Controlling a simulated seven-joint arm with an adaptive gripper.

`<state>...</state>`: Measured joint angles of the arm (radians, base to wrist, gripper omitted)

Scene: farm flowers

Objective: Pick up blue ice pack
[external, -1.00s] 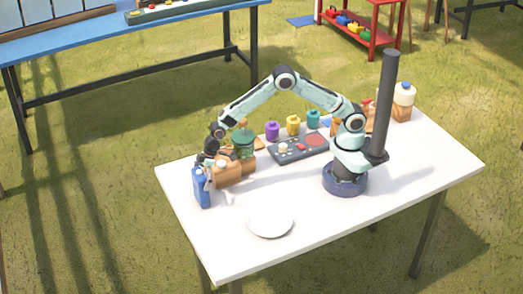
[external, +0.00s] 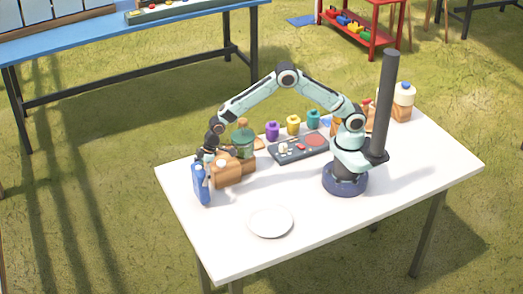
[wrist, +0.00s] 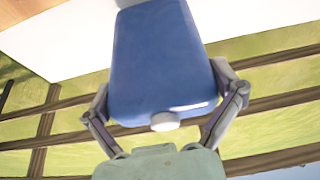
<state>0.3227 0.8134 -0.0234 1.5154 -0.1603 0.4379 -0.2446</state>
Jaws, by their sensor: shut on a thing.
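The blue ice pack (external: 201,186) is an upright blue block with a white cap, at the left end of the white table in the external view. In the wrist view the ice pack (wrist: 160,62) fills the upper middle, its white cap toward my gripper. My gripper (wrist: 163,105) has one finger against each side of it and is shut on it. In the external view my gripper (external: 204,162) is above the pack's top. I cannot tell whether the pack's bottom touches the table.
A brown wooden object (external: 228,173) stands close to the right of the pack, with a green jar (external: 243,144) behind it. A white plate (external: 270,221) lies toward the front of the white table (external: 350,230). A grey panel (external: 298,148) and small coloured bottles stand farther back.

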